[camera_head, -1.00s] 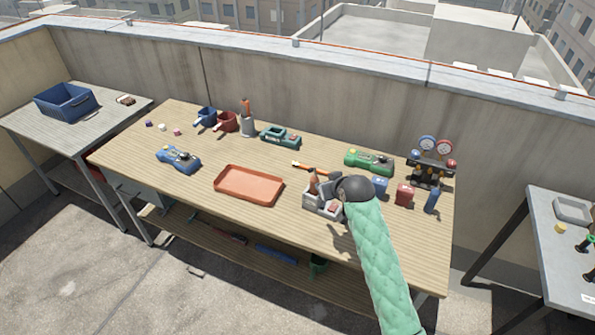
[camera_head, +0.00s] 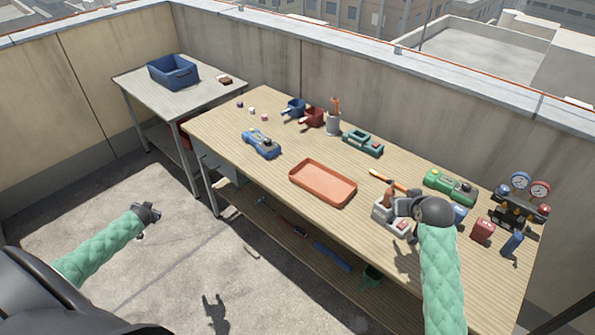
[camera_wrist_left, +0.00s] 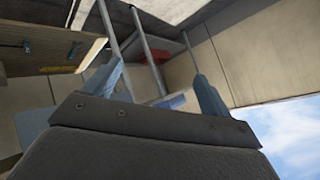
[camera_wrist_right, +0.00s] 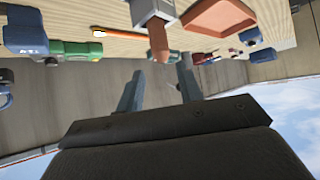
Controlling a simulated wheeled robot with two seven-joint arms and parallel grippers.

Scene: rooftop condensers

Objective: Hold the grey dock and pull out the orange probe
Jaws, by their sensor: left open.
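The grey dock (camera_head: 401,226) stands near the front edge of the wooden bench, partly hidden by my right gripper. The orange-brown probe (camera_head: 389,194) stands upright in it. In the right wrist view the dock (camera_wrist_right: 150,9) is at the top and the probe's handle (camera_wrist_right: 159,42) points towards the gap between my fingers. My right gripper (camera_wrist_right: 163,65) is open, its fingers apart with the handle's end close to the fingertips; contact is not visible. My left gripper (camera_head: 150,212) is open and empty, out over the floor left of the bench; its fingers show in the left wrist view (camera_wrist_left: 158,75).
An orange tray (camera_head: 323,183) lies left of the dock. An orange-handled tool (camera_head: 388,180) and a green meter (camera_head: 450,187) lie behind. Red (camera_head: 483,230) and blue (camera_head: 512,242) blocks and a gauge set (camera_head: 522,204) are right. Bench left of the tray's front is clear.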

